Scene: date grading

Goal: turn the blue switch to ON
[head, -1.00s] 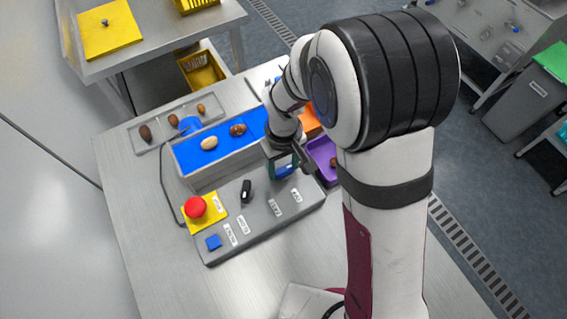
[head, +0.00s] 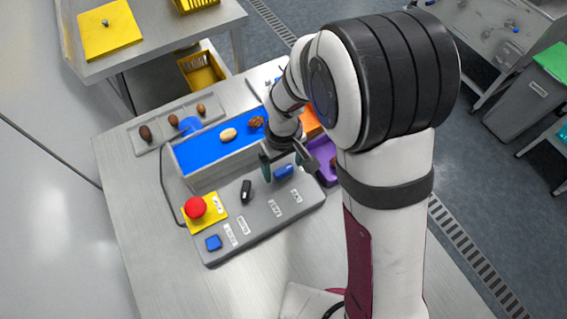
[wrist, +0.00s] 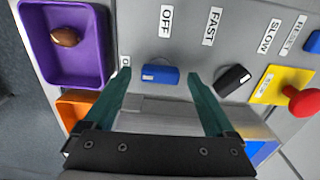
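The blue switch (head: 284,170) is a small bar-shaped knob on the grey control panel (head: 222,247). In the wrist view the blue switch (wrist: 161,75) lies crosswise, with a small white mark near its left end. That end faces a label partly hidden by a finger, of which only an "O" shows. The OFF label (wrist: 166,21) is off the knob's long side. My gripper (wrist: 157,77) is open, with one green finger beyond each end of the knob and a visible gap on both sides. In the head view my gripper (head: 284,162) is over the switch.
A black switch (head: 246,191) by FAST and SLOW labels, a red button (head: 195,207) on a yellow plate and a blue button (head: 213,242) share the panel. Behind it is a blue belt (head: 195,160) with dates. A purple tray (head: 326,174) is at right.

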